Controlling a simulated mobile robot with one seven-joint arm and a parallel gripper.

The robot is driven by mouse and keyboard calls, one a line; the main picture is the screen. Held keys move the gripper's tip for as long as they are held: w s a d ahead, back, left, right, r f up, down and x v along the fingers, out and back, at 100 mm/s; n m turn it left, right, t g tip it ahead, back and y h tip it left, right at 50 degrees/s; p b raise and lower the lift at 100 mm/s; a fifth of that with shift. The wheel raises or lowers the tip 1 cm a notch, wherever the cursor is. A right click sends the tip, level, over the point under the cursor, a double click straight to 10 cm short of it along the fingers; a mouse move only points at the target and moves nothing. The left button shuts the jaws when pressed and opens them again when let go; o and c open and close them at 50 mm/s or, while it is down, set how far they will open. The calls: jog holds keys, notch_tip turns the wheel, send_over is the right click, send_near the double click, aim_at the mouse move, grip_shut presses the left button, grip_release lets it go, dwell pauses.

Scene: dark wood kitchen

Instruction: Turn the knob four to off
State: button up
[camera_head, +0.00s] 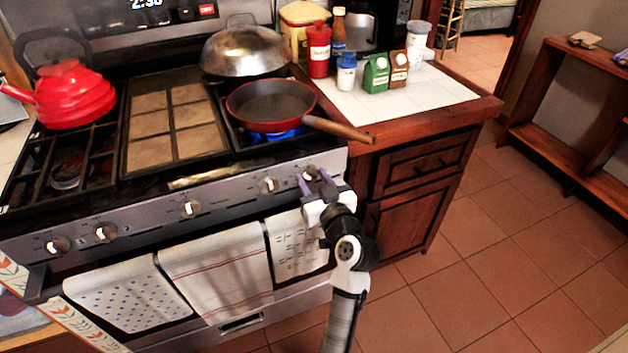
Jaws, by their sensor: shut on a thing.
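A row of several knobs runs along the steel front of the stove (150,213). My gripper (315,180) is at the rightmost knob (311,172), with its two purple fingers on either side of it, shut on it. The fingers partly hide this knob, so I cannot read its setting. The neighbouring knob (269,185) to the left is free. A blue flame (268,133) burns under the red pan (272,104) on the right burner. I see no readable numbers on the knobs.
The pan's wooden handle (338,128) sticks out to the right, above and behind my gripper. Towels (216,272) hang from the oven front below. A red kettle (72,95) and a domed lid (245,51) stand on the stove. The tiled floor at right is clear.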

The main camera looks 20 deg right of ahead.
jog(key=shift+m, duration=0.3)
jog(key=m+p, duration=0.1)
jog(key=m, duration=0.3)
jog(key=shift+d, duration=0.1)
jog(key=shift+m+p, duration=0.7)
jog(key=shift+m, duration=1.4)
jog(key=o, duration=1)
jog(key=shift+s, duration=0.1)
